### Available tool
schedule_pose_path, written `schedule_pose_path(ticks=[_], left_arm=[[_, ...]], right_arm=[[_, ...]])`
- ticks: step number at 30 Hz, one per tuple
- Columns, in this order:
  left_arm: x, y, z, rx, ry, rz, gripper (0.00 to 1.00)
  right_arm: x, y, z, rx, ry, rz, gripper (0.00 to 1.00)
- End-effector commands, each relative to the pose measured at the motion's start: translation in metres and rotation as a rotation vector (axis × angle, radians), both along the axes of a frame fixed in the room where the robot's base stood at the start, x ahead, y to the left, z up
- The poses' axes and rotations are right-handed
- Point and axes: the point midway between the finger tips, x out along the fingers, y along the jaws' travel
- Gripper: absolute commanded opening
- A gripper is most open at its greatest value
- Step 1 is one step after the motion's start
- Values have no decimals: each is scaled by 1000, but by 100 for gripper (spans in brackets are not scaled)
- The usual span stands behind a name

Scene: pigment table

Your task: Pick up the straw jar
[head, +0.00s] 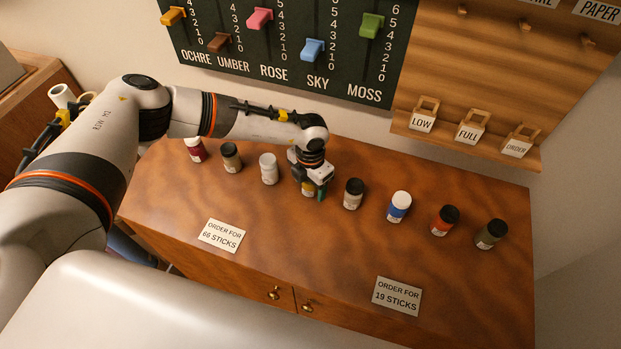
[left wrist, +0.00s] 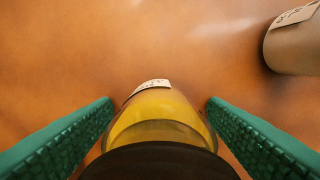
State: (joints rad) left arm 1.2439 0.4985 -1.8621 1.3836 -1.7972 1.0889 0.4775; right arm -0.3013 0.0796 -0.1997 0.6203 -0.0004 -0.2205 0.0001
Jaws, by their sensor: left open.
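The jar with yellow contents, which looks like the straw jar (head: 307,191), stands upright on the wooden cabinet top under my left gripper (head: 314,186). The gripper hides much of it in the head view. In the left wrist view the yellow jar (left wrist: 158,108), with a dark lid and a pale label, sits between the two green finger pads. The pads are open on either side, with a visible gap at their tips. Whether they touch it lower down I cannot tell. My right gripper is not in view.
A white-lidded jar (head: 268,168) stands to the left and a dark-lidded beige jar (head: 353,194) to the right. More jars continue the row both ways. Two order cards, for 66 sticks (head: 222,236) and 19 sticks (head: 397,296), lie in front. The board with sliders (head: 290,45) is behind.

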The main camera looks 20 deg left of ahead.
Motion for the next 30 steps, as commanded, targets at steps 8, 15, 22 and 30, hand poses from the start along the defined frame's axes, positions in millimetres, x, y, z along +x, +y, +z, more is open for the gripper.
schedule_pose_path(ticks=[8,15,22,30], left_arm=[[0,0,-1,0,-1,-1,56],[0,0,-1,0,-1,-1,17],[1,0,1,-1,-2,0,17],[2,0,37,-3,-6,-1,17]], right_arm=[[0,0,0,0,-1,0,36],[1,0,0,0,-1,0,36],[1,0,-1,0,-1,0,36],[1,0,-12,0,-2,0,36]])
